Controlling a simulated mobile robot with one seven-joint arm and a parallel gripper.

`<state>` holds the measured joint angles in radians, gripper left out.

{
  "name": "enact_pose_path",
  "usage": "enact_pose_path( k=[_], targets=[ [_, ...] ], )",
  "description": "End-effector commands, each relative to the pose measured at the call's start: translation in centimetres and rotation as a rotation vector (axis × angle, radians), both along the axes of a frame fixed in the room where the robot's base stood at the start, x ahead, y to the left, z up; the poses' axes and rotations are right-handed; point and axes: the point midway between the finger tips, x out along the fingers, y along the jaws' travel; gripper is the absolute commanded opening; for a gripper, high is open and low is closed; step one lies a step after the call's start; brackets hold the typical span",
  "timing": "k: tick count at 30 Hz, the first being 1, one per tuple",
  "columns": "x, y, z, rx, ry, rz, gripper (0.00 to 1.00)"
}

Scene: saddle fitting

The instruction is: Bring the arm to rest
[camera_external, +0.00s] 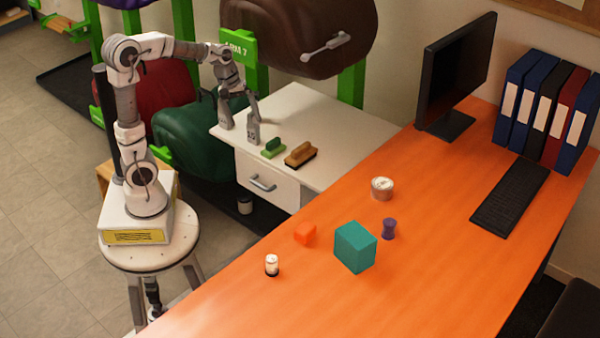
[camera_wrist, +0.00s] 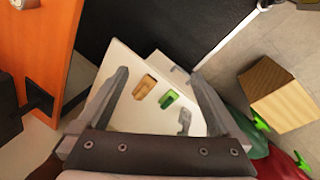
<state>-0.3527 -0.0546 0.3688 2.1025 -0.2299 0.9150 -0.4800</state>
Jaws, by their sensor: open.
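My gripper (camera_external: 240,130) is open above the left part of the white cabinet top (camera_external: 330,127). In the wrist view its two fingers (camera_wrist: 158,95) are spread wide with nothing between them but the cabinet top farther off. My arm reaches from its base on a round white stool, up and over to the right. The arm is raised and bent, with the gripper pointing down. A green-based brush (camera_external: 273,148) and a brown brush (camera_external: 300,155) lie on the cabinet top, to the right of the gripper and apart from it.
Saddles on green stands (camera_external: 300,35) rise behind the arm.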

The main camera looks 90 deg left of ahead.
Motion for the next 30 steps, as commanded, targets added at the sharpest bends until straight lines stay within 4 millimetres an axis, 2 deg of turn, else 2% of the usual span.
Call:
enact_pose_path(
  k=[1,4,6,9,15,21,30],
  targets=[
    [0.8,-3.6,-0.4,-0.001,-0.042,-0.110,1.00],
    [1.5,-10.2,0.0,-0.001,-0.114,-0.325,1.00],
    [1.0,-14.3,0.6,0.013,-0.157,-0.472,1.00],
    [-1.1,-17.4,2.4,0.097,-0.182,-0.661,1.00],
    [-5.2,-20.4,3.7,0.313,-0.202,-0.983,1.00],
    [-8.3,-21.8,4.2,0.522,-0.209,-1.230,1.00],
    [-8.2,-21.7,11.3,0.522,-0.204,-1.232,1.00]
  ],
)
